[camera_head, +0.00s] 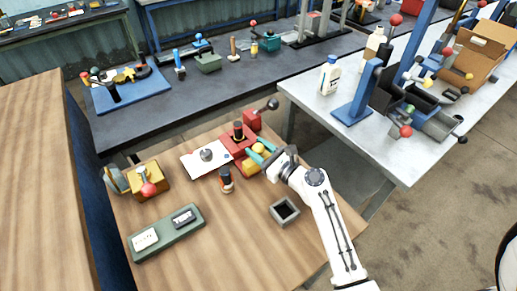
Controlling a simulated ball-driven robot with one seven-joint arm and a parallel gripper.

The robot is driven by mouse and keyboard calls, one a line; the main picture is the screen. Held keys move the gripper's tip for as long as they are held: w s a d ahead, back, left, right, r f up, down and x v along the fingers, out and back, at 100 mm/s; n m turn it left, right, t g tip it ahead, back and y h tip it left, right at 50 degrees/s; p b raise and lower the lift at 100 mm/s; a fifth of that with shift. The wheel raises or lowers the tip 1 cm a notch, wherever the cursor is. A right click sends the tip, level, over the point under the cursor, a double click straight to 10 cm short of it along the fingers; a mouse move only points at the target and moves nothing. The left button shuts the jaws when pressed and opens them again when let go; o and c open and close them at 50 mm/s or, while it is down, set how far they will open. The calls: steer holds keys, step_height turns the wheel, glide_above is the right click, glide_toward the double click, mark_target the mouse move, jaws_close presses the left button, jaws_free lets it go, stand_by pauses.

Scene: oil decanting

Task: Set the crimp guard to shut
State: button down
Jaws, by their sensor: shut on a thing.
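A red crimping device (228,146) stands on the wooden table, with a black-topped post rising from it. A yellow rounded part (251,167), which looks like the crimp guard, is at its front right side. A small yellow knob (258,149) shows just above it. My gripper (260,152) reaches in from the right, with its teal fingers on either side of the yellow knob, shut on it. The fingers and wrist hide part of the guard. I cannot tell how far the guard is open or shut.
A white plate with a grey knob (206,155) lies left of the device. A dark bottle-like item (226,180) stands in front. A grey open box (285,211) is near my arm. A green tray (167,232) and a yellow block with a red-knobbed lever (150,175) are at left.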

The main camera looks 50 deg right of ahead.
steer(key=shift+w+d, duration=0.3)
steer(key=shift+w, duration=0.75)
steer(key=shift+w+d, duration=0.25)
steer(key=shift+w, duration=0.75)
steer(key=c, duration=0.7)
jaws_free()
steer(key=shift+d, duration=0.1)
steer(key=s, duration=0.3)
steer(key=s+b, duration=0.1)
steer(key=s, duration=0.3)
steer(key=s+a, duration=0.1)
steer(key=s, duration=0.2)
steer(key=shift+s+b, duration=0.3)
steer(key=shift+b, duration=0.05)
steer(key=shift+s+f, duration=0.1)
